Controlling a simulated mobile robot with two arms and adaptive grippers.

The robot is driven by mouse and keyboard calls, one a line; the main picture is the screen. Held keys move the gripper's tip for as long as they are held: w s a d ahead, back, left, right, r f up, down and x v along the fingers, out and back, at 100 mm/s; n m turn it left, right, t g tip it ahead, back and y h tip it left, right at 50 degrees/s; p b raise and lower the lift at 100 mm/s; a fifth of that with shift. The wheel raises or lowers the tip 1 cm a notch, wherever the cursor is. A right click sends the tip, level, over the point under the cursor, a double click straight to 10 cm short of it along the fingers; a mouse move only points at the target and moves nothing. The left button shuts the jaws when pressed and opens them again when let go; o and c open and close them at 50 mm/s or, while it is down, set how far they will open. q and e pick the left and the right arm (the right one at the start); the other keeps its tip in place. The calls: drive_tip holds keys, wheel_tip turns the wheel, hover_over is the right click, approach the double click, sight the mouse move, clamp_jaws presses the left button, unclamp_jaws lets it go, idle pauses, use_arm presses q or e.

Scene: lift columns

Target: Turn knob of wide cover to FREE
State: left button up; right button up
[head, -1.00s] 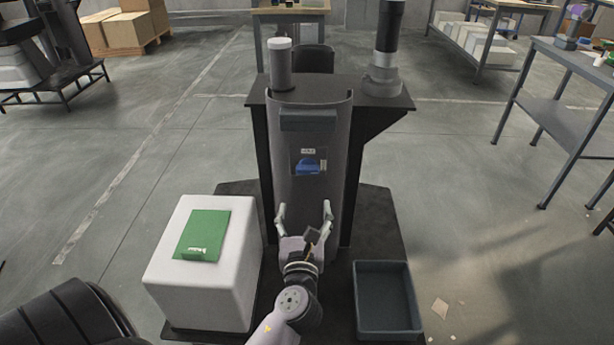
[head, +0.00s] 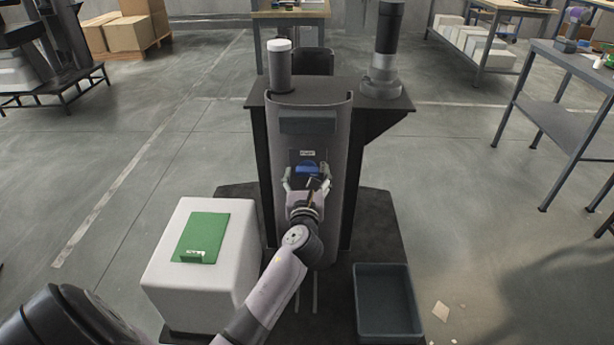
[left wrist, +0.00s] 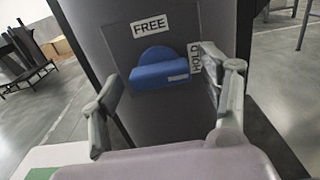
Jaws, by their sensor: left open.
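The wide cover (head: 317,222) is a grey curved panel on the front of the dark column. Its blue knob (head: 307,168) sits on a dark plate, and it also shows in the left wrist view (left wrist: 158,70). The knob's long bar lies roughly sideways, its pale mark at the right end, close to the HOLD label (left wrist: 196,62). The FREE label (left wrist: 150,25) is above the knob. My left gripper (head: 307,178) is open, its fingers to either side of the knob and just below it, apparently not touching. My right gripper is not in view.
A white block (head: 160,275) with a green folder (head: 203,232) stands at the left of the base. An empty dark tray (head: 388,333) is at the right. A white-capped cylinder (head: 280,68) and a dark post (head: 388,45) stand on the column's top.

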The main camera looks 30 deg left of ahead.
use_arm(q)
drive_tip(key=c, duration=1.2)
drive_tip(key=shift+o, duration=0.2)
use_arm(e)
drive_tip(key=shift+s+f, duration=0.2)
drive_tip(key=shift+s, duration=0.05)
